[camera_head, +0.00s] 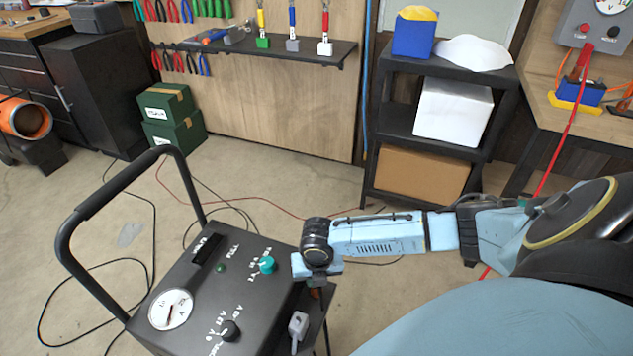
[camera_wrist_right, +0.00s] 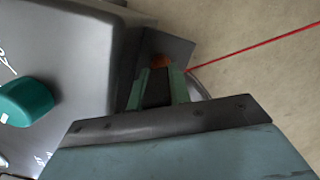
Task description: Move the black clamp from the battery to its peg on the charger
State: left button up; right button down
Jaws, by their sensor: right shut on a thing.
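The charger (camera_head: 205,310) is a dark box with a gauge, a teal knob and a black knob, at the lower middle of the head view. My right gripper (camera_head: 318,284) is at its right side, by a dark ledge. In the right wrist view, the green fingers of my right gripper (camera_wrist_right: 158,80) are shut on a dark thing, seemingly the black clamp (camera_wrist_right: 156,92). An orange-brown patch shows just beyond the fingertips. A pale grey fitting (camera_head: 298,325) sits on the charger's right side. The peg and the battery cannot be made out surely. My left gripper is out of view.
A black tube handle (camera_head: 75,240) rises behind the charger. Cables lie on the floor, and a red cable (camera_wrist_right: 255,48) runs past my right gripper. A dark shelf (camera_head: 395,122) and a bench (camera_head: 560,125) stand behind.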

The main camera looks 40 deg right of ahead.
jog(key=c, duration=1.2)
grip_release()
jog(key=r+p, duration=0.1)
jog(key=r, duration=0.3)
jog(key=s+r+p, duration=0.1)
jog(key=r, duration=0.3)
jog(key=r+p, duration=0.2)
jog(key=r, duration=0.2)
jog(key=shift+s+a+r, duration=0.15)
jog(key=shift+a+r, duration=0.1)
jog(key=shift+a, duration=0.15)
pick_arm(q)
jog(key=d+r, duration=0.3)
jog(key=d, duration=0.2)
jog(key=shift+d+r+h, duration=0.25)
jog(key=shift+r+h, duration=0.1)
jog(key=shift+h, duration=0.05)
pick_arm(e)
jog(key=shift+r, duration=0.35)
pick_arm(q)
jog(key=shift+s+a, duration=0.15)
pick_arm(e)
jog(key=shift+s+a, duration=0.1)
